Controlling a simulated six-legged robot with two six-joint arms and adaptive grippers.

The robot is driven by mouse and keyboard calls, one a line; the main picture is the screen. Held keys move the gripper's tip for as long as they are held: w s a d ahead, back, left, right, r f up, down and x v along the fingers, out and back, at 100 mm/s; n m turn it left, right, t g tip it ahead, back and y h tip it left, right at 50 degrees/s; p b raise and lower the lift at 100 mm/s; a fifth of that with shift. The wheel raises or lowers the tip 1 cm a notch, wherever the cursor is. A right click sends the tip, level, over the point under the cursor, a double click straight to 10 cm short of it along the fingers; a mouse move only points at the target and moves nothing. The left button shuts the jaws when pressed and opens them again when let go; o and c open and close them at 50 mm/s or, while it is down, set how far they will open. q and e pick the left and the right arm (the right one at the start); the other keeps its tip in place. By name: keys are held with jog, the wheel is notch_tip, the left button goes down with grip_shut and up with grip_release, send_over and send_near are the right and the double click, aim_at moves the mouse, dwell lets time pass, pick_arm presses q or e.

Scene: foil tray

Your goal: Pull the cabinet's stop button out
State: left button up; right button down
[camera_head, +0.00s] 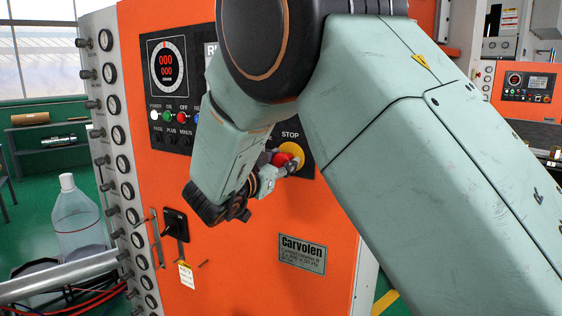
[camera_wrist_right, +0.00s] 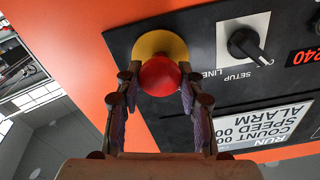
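The stop button is a red knob (camera_head: 281,159) on a yellow round base (camera_head: 293,150), under the word STOP on the cabinet's black panel. In the right wrist view the red knob (camera_wrist_right: 160,76) stands in front of its yellow base (camera_wrist_right: 158,44). My right gripper (camera_head: 279,171) is at the button, and its fingertips (camera_wrist_right: 159,80) lie one on each side of the knob, seemingly touching it. The orange cabinet (camera_head: 230,260) fills the middle of the head view. My right arm hides part of its panel. My left gripper is not in view.
A black selector switch (camera_wrist_right: 244,44) sits beside the button. A black handle (camera_head: 175,224) with a hanging tag is lower left on the cabinet. Gauges (camera_head: 117,134) line its left edge. A clear bottle (camera_head: 78,222) stands at the left.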

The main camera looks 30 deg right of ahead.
aim_at(281, 153)
jog(key=c, duration=1.2)
grip_release()
jog(key=shift+f, duration=0.2)
jog(key=o, duration=0.4)
jog(key=shift+s+a+r, duration=0.1)
jog(key=shift+a+r, duration=0.1)
jog(key=shift+d, duration=0.1)
jog(key=shift+d, duration=0.2)
notch_tip(281, 153, up, 9)
jog(key=shift+r, duration=0.15)
jog(key=shift+a+r, duration=0.1)
jog(key=shift+r, duration=0.2)
jog(key=shift+f, duration=0.1)
